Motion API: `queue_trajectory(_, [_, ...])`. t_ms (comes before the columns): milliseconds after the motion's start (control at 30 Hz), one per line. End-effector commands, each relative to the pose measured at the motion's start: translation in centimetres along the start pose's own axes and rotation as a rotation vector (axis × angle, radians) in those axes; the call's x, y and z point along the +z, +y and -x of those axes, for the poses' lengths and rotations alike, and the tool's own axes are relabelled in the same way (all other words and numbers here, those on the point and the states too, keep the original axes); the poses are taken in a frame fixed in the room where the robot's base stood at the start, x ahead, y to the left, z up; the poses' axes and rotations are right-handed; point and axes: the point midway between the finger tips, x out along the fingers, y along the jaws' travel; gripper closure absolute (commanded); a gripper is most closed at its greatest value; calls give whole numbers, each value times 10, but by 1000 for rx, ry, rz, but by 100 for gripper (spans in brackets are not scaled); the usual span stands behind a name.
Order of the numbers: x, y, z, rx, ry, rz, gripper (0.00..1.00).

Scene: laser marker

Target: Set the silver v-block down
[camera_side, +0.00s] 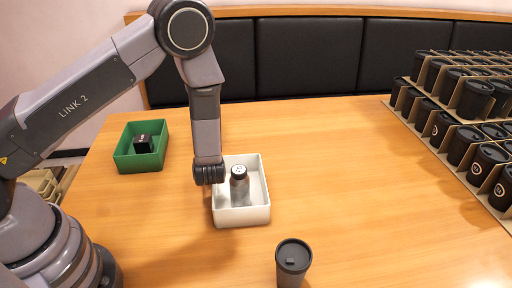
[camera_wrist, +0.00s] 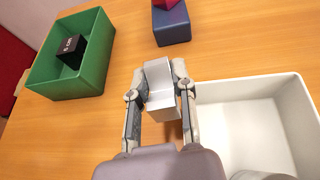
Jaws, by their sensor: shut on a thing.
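The silver v-block (camera_wrist: 161,82) is pinched between the two fingers of my gripper (camera_wrist: 160,100) in the wrist view. It appears over the wooden table, just left of the white tray's edge in that view. Its height above the table is hard to tell. In the side view my wrist hangs by the left side of the white tray, and the v-block and fingers cannot be made out there.
The white tray (camera_side: 242,215) holds a grey, shaker-like container (camera_side: 239,190). A green box (camera_side: 140,164) holds a black cube (camera_side: 143,144). A blue block (camera_wrist: 172,27) carries a red piece (camera_wrist: 166,4). A dark cup (camera_side: 293,258) stands in front; racked cups (camera_side: 467,145) stand right.

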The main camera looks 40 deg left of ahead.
Motion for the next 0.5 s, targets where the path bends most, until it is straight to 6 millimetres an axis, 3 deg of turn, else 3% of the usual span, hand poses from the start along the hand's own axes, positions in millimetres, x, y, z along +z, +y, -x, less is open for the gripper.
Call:
queue_trajectory(33, [-3, 24, -9, 57, 3, 15, 100])
queue_trajectory(100, [-5, 53, -18, 122, 0, 45, 100])
queue_trajectory(233, [-8, 94, -26, 217, -6, 87, 100])
queue_trajectory(367, [-12, 116, -30, 267, -12, 107, 100])
queue_trajectory(500, [-33, 122, -39, 280, -13, 112, 100])
